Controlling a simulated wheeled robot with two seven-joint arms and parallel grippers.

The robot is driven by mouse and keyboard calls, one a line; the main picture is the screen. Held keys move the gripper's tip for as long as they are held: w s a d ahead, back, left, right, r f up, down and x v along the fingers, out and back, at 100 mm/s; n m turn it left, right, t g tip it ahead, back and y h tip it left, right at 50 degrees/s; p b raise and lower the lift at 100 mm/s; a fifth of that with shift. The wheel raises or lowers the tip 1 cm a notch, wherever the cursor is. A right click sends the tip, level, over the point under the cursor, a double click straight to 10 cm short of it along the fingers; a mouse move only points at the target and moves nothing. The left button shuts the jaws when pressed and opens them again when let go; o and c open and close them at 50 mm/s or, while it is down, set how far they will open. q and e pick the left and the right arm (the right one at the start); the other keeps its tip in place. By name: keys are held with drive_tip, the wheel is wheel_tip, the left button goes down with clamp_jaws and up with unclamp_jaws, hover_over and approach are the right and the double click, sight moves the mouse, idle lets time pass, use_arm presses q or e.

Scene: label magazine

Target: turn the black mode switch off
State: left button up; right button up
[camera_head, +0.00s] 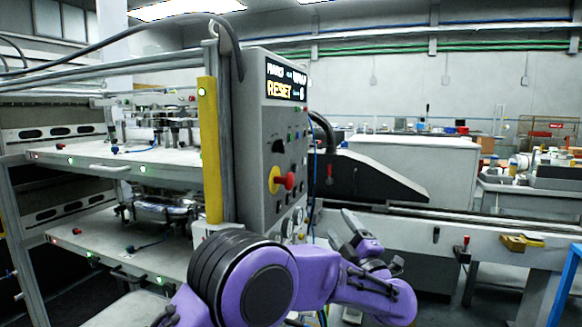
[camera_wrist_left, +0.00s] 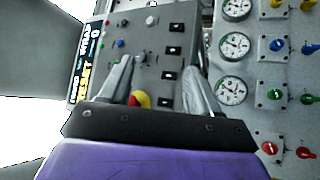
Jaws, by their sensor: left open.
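The black mode switch (camera_head: 279,146) is a dark knob on the face of the grey control panel (camera_head: 252,150), above the red emergency-stop button (camera_head: 289,181) on its yellow base. I cannot tell which way the knob points. My left gripper (camera_head: 342,228) is to the right of the panel and lower than the switch, with its fingers apart. In the left wrist view the open fingers (camera_wrist_left: 160,78) frame part of the panel face, with the red and yellow stop button (camera_wrist_left: 140,99) partly hidden behind the gripper. Nothing is between the fingers. My right gripper is not in view.
A lit display (camera_head: 286,80) tops the panel. A yellow post (camera_head: 209,150) stands to its left beside shelves. Gauges (camera_wrist_left: 234,46) and coloured valve knobs (camera_wrist_left: 308,47) lie beside the panel face in the wrist view. A long conveyor (camera_head: 420,222) runs behind my gripper.

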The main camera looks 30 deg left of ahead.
use_arm(q)
drive_tip(key=s+r+n+g+y, duration=0.3)
drive_tip(key=r+n+g, duration=0.3)
drive_tip(key=r+n, duration=0.3)
drive_tip(key=n+g+h, duration=0.2)
drive_tip(key=n+g, duration=0.2)
drive_tip(key=n, duration=0.1)
approach(284, 148)
drive_tip(key=a, duration=0.5)
drive_tip(key=a+r+p, duration=0.1)
drive_tip(key=a, duration=0.1)
drive_tip(key=shift+w+a, duration=0.3)
drive_tip(key=shift+w, duration=0.05)
drive_tip(key=shift+w+a, duration=0.15)
drive_tip(key=shift+a, duration=0.1)
drive_tip(key=c, duration=1)
drive_tip(key=shift+c, duration=0.2)
